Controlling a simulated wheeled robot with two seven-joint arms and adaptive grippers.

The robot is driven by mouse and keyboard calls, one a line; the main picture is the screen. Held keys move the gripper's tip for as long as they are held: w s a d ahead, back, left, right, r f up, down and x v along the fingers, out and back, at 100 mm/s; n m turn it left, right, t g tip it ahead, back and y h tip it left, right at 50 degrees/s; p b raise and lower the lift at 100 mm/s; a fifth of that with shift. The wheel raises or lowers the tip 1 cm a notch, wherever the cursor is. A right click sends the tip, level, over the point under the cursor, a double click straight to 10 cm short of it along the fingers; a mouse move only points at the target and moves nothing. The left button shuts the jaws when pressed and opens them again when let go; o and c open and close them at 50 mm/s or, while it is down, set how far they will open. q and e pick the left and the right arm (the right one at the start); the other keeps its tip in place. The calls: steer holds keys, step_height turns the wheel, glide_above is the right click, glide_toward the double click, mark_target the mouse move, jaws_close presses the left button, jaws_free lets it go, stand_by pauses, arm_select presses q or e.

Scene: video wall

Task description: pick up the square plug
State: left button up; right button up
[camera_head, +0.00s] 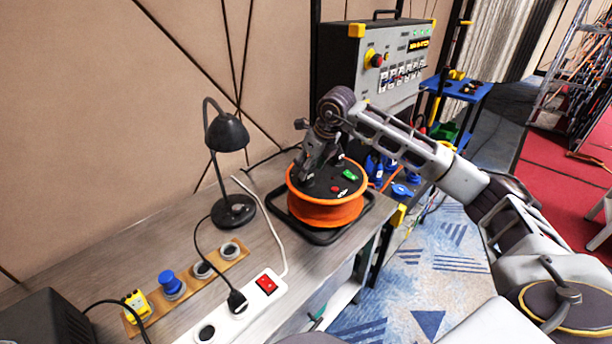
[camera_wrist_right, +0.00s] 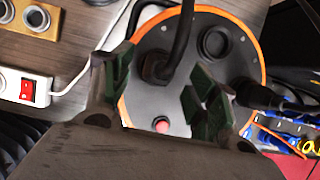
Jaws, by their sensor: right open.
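My right gripper (camera_head: 318,158) reaches down over the orange cable reel (camera_head: 325,212), and its fingers (camera_wrist_right: 158,90) are open. In the right wrist view a black plug (camera_wrist_right: 156,67) with a thick black cable stands in the reel's grey top, between the green finger pads. The pads look apart from it. A second black plug (camera_wrist_right: 262,97) sits at the reel's right side, beside the right finger. From these frames I cannot tell for certain which plug is the square one. In the head view the gripper hides the plugs on the reel. My left gripper is not in view.
A white power strip (camera_head: 215,325) holds a black plug (camera_head: 238,301). A wooden socket board (camera_head: 205,280) carries a yellow plug (camera_head: 137,302) and a blue plug (camera_head: 172,284). A black lamp (camera_head: 233,212) stands left of the reel. A control box (camera_head: 390,60) stands behind.

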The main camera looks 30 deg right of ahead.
steer(key=shift+x, duration=1.2)
steer(key=c, duration=1.2)
